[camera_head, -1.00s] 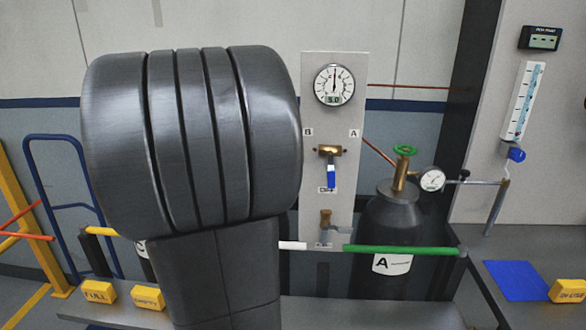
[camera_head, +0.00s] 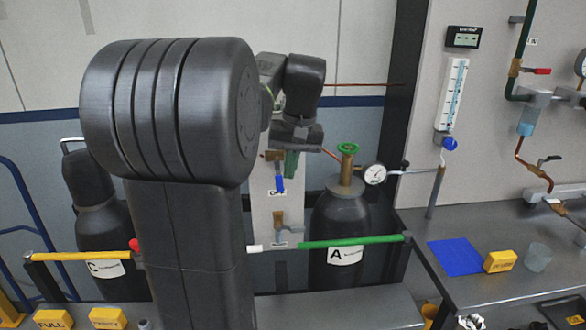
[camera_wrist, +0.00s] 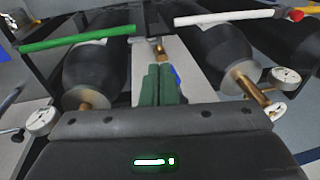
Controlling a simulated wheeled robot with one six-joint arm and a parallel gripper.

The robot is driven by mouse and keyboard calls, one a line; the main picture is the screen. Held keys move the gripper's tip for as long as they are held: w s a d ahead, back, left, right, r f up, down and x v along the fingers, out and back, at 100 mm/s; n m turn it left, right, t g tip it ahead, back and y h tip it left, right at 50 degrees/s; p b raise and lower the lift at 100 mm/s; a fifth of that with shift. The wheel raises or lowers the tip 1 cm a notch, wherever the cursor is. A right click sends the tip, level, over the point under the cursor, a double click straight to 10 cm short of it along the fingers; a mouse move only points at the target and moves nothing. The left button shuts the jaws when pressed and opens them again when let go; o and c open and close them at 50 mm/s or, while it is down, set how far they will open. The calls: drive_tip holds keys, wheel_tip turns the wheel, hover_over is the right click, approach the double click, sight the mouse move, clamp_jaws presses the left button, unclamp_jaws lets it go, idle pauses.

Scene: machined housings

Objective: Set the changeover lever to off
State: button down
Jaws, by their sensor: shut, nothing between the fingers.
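The changeover lever (camera_head: 280,184) has a blue handle hanging down from a brass valve (camera_head: 275,155) on the narrow grey panel (camera_head: 262,215). Its lower end is by the OFF label (camera_head: 271,193). My gripper (camera_head: 291,165), with green fingers, is in front of the panel, just right of and above the blue handle. In the wrist view the fingers (camera_wrist: 158,86) are shut together and empty, and a bit of blue handle (camera_wrist: 176,76) shows beside them. Whether they touch it I cannot tell. My arm hides the gauge and upper panel.
Gas cylinder A (camera_head: 340,225) with a green valve wheel (camera_head: 348,148) and gauge (camera_head: 374,174) stands close right of the panel. A green bar (camera_head: 350,241) crosses in front. A lower brass valve (camera_head: 279,220) sits on the panel. Yellow blocks lie on the shelf.

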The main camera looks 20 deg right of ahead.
drive_tip(key=s+d+r+n+t+y+p, duration=0.1)
drive_tip(key=s+d+r+t+y+p, duration=0.2)
drive_tip(key=d, duration=0.6)
drive_tip(key=w+a+f+t+p, duration=0.1)
drive_tip(key=w+a+f+p, duration=0.1)
drive_tip(key=w+a+f, duration=0.4)
drive_tip(key=shift+a+f, duration=0.45)
drive_tip(key=shift+f, duration=0.3)
drive_tip(key=shift+a, duration=0.1)
drive_tip(key=shift+a+f+b, duration=0.15)
drive_tip(key=shift+a+b, duration=0.25)
drive_tip(key=shift+b, duration=0.1)
drive_tip(key=shift+w, duration=0.1)
